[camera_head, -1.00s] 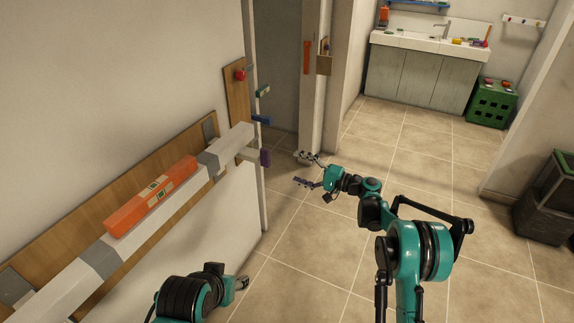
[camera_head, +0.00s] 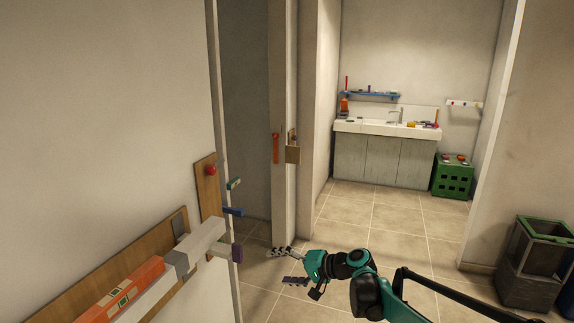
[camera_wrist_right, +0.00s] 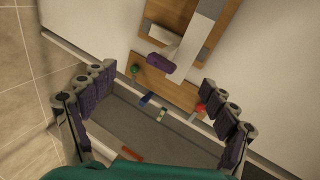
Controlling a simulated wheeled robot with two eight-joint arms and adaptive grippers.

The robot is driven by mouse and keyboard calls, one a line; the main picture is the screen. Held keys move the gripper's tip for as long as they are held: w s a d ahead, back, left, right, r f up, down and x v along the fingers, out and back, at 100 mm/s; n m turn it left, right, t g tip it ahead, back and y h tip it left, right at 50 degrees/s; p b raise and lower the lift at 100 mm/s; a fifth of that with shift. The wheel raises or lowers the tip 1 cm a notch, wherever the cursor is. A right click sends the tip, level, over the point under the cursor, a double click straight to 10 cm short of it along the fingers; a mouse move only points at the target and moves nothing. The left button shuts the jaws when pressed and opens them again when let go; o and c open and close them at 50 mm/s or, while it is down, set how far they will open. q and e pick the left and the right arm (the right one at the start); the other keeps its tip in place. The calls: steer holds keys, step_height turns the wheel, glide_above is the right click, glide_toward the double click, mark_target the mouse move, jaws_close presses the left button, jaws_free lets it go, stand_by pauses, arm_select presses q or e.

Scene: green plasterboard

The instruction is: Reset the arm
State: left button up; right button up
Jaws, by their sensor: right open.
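My right gripper (camera_head: 290,267) reaches in from the lower right in the head view. It is open and empty, in front of the doorway and to the right of the purple-ended part (camera_head: 237,253) on the wall's edge. In the right wrist view its two purple-padded fingers (camera_wrist_right: 160,115) are spread wide, with nothing between them within grasp. The purple piece (camera_wrist_right: 161,63) shows beyond them. My left gripper is out of view.
A white rail (camera_head: 200,240) with an orange level (camera_head: 122,290) runs along the left wall. A red knob (camera_head: 212,170) sits on a wooden board. A sink cabinet (camera_head: 378,155), a green crate (camera_head: 454,176) and a dark bin (camera_head: 537,263) stand farther right. Tiled floor (camera_head: 400,215) is clear between.

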steer(key=s+d+f+n+h, duration=0.1)
steer(key=s+d+h, duration=0.3)
steer(key=s, duration=0.7)
steer(key=s+d+f+n+t+h, duration=0.1)
steer(key=s+d+h, duration=0.3)
steer(key=s+d, duration=0.5)
steer(key=s+d+f+n+h, duration=0.1)
steer(key=s+d+f+h, duration=0.2)
steer(key=s+d, duration=0.4)
steer(key=s+h, duration=0.1)
steer(key=s, duration=0.5)
steer(key=shift+s+f, duration=0.3)
steer(key=shift+f, duration=0.05)
